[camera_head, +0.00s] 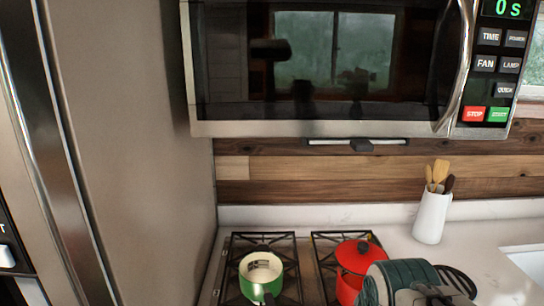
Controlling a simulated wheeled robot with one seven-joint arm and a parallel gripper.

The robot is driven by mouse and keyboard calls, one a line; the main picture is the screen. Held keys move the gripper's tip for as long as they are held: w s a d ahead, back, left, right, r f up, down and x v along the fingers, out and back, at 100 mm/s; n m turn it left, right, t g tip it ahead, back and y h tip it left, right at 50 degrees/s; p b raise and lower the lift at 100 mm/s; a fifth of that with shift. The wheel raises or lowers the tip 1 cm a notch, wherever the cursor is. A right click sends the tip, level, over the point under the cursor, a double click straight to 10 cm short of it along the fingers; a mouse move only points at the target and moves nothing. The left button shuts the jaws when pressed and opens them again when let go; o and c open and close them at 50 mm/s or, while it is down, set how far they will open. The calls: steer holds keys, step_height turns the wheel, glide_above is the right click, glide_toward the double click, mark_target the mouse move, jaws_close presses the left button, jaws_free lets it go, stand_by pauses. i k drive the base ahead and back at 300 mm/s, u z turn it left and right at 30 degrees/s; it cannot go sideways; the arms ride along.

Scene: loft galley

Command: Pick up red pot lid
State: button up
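The red pot lid (349,256) sits on a red pot (346,290) on the right part of the stove. The lid has a dark knob on top, and it looks tilted from this view. The lower right of the pot is hidden behind a dark green and grey part, apparently of my arm, at the bottom edge. No fingertips of my gripper can be made out.
A green pot (279,287) with a pale inside stands open on the left of the stove. A microwave (300,128) hangs above. A white utensil holder (431,218) stands on the counter at right. A tall cabinet side (130,130) bounds the left.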

mark_target(355, 256)
steer(key=k, duration=0.5)
steer(key=z, duration=2.2)
steer(key=k, duration=0.9)
steer(key=u, duration=1.45)
steer(key=i, duration=1)
